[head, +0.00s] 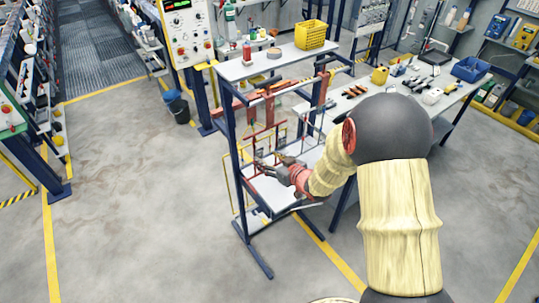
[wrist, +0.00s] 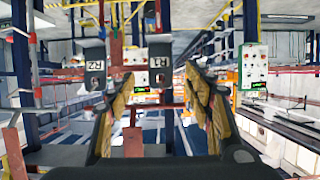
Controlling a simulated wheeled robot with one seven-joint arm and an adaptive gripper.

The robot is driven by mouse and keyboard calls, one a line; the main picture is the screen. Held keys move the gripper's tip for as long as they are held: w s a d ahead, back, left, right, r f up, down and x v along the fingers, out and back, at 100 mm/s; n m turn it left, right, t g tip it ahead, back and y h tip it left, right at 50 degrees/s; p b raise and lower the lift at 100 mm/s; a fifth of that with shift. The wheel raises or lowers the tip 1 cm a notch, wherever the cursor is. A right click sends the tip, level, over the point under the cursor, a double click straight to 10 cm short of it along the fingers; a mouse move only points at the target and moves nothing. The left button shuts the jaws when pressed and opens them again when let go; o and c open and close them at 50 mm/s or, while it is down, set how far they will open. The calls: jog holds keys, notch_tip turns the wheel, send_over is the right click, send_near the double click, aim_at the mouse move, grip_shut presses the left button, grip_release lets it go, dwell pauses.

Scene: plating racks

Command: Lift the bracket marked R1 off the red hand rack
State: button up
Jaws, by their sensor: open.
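A similar dark plate marked R2 (wrist: 96,65) shows at left, near my left finger. My gripper (wrist: 160,78) is open with nothing between its yellow-padded fingers. In the head view my gripper (head: 262,166) reaches into the blue-framed stand at the red rack (head: 264,138). The bracket marks are too small to read there. I cannot tell whether a finger touches a plate.
The stand has a top shelf (head: 265,62) with a yellow basket (head: 311,35) and bottles above the rack. A workbench (head: 425,104) with tools and a blue bin (head: 470,69) stands to the right. The floor (head: 130,190) to the left is clear.

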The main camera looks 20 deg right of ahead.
aim_at(259, 154)
jog(key=x, duration=0.7)
jog(key=shift+w, duration=0.3)
jog(key=c, duration=0.4)
jog(key=c, duration=1)
jog(key=o, duration=0.7)
jog(key=c, duration=0.6)
